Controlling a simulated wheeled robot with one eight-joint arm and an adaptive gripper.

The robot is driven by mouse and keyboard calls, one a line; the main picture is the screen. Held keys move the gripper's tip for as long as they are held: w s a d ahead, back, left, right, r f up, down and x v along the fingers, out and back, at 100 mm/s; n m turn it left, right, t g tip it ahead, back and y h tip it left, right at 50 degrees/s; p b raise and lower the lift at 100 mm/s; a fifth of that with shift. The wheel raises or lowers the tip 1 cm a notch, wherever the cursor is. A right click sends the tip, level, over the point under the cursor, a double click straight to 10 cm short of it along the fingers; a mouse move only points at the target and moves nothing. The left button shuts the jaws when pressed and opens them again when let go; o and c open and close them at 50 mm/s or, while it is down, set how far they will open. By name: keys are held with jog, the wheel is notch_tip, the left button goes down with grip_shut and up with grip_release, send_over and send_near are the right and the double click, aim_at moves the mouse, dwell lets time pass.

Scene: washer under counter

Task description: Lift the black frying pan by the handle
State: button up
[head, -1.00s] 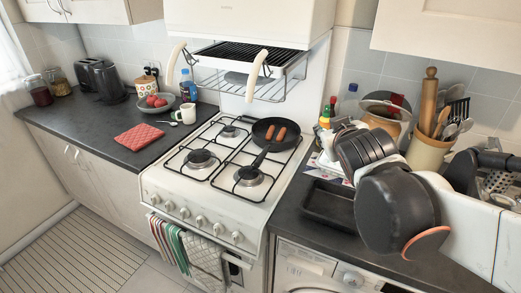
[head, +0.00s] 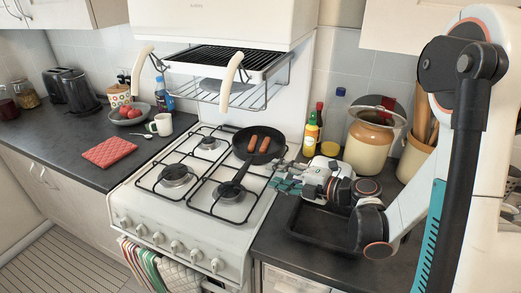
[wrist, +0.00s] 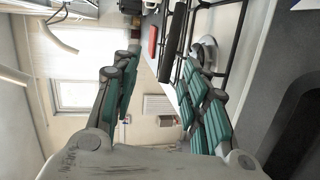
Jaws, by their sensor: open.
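The black frying pan (head: 270,141) sits on the back right of the hob, with two sausages (head: 253,143) in it. Its handle (head: 232,186) points toward the front of the stove, over the front right burner. My gripper (head: 280,178) is at the right edge of the hob, to the right of the handle and apart from it. In the wrist view my gripper (wrist: 160,95) has its green-padded fingers spread, with nothing held. A dark bar that looks like the handle (wrist: 172,42) shows ahead, beyond the fingertips.
A black tray (head: 305,222) lies on the right counter below my gripper. Bottles (head: 311,132) and a crock (head: 371,144) stand behind. A rack (head: 270,92) with two pale handles hangs above the hob. A red cloth (head: 108,151) lies on the left counter.

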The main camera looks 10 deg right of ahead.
aim_at(241, 173)
jog(key=shift+n+g, duration=0.3)
jog(key=w+a+f, duration=0.1)
jog(key=a, duration=0.1)
jog(key=w+a+f+b, duration=0.1)
jog(key=w+a, duration=0.1)
jog(key=w+a+f+b, duration=0.1)
jog(key=f, duration=0.1)
jog(key=shift+w+a, duration=0.3)
jog(key=shift+a, duration=0.1)
jog(key=shift+r+b+x, duration=0.15)
jog(key=shift+b+x, duration=0.35)
jog(key=shift+x, duration=0.9)
jog(key=shift+r+b+x, duration=0.1)
jog(key=shift+b+x, duration=0.35)
jog(key=shift+x, duration=0.9)
jog(key=shift+s+a+r, duration=0.1)
jog(key=shift+a, duration=0.1)
grip_shut()
